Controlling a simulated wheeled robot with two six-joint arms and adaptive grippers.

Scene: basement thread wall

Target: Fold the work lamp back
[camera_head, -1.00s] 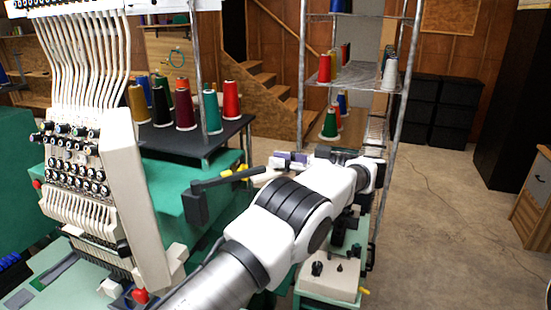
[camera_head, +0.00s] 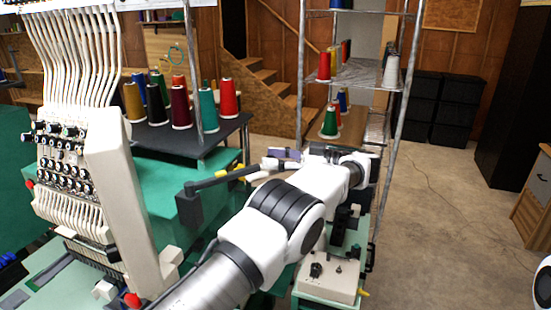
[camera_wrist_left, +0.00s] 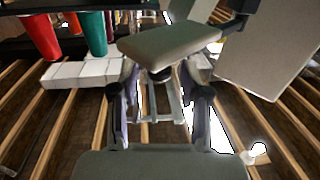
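What looks like the work lamp is a dark arm with a boxy dark head (camera_head: 189,207), beside the green machine housing in the head view. The lamp arm (camera_head: 222,180) runs right toward my left gripper (camera_head: 284,154). The gripper has purple finger pads and lies just beyond the arm's right end; I cannot tell whether they touch. In the left wrist view my left gripper (camera_wrist_left: 166,112) has its fingers apart, with no thing clearly clamped between them. A grey-green block (camera_wrist_left: 170,42) shows beyond the fingertips; I cannot tell what it is. My right gripper is not in view.
The embroidery machine head (camera_head: 125,195) stands at left. Thread spools stand on a dark table (camera_head: 160,138) behind the lamp. A metal rack (camera_head: 395,110) with more spools stands close behind my left wrist. A control box (camera_head: 328,280) sits below.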

